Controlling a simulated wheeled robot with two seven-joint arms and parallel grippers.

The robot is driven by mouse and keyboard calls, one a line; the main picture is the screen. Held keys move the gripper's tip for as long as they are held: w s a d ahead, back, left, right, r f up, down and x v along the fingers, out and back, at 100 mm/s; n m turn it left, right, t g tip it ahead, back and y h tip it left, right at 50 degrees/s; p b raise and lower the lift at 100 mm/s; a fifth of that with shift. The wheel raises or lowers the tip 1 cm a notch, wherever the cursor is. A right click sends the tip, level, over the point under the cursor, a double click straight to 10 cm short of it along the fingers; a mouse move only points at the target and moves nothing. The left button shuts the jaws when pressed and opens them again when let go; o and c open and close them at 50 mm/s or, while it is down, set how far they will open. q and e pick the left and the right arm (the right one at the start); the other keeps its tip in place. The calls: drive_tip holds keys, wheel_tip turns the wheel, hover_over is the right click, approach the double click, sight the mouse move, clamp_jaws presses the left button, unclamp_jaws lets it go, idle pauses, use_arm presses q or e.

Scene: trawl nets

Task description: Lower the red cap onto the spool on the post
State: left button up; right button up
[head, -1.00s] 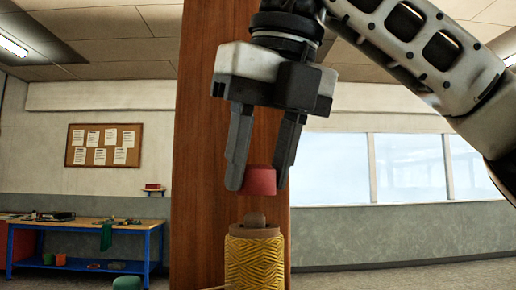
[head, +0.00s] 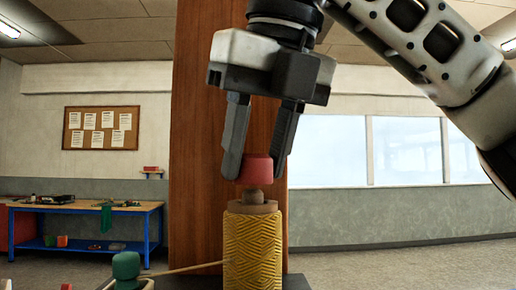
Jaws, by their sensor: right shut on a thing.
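The red cap (head: 255,169) is held between the fingertips of my right gripper (head: 255,172), which points down and is shut on it. The cap is right over the brown knob (head: 252,195) on top of the spool. I cannot tell whether the cap touches the knob. The spool (head: 252,247), wound with yellow cord, stands upright in front of the wide wooden post (head: 205,200). My left gripper is not in view.
A green-topped object (head: 126,266) stands low at the left of the spool, with a thin stick (head: 185,269) reaching to the spool. A blue-framed workbench (head: 90,206) stands at the back left. The space right of the post is clear.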

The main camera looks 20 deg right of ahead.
drive_tip(key=shift+f, duration=0.1)
idle(0.6)
drive_tip(key=shift+f+b, duration=0.5)
drive_tip(key=shift+f, duration=0.1)
drive_tip(key=o, duration=1)
drive_tip(key=shift+o, duration=0.2)
drive_tip(key=p+v, duration=0.1)
drive_tip(key=v, duration=1.1)
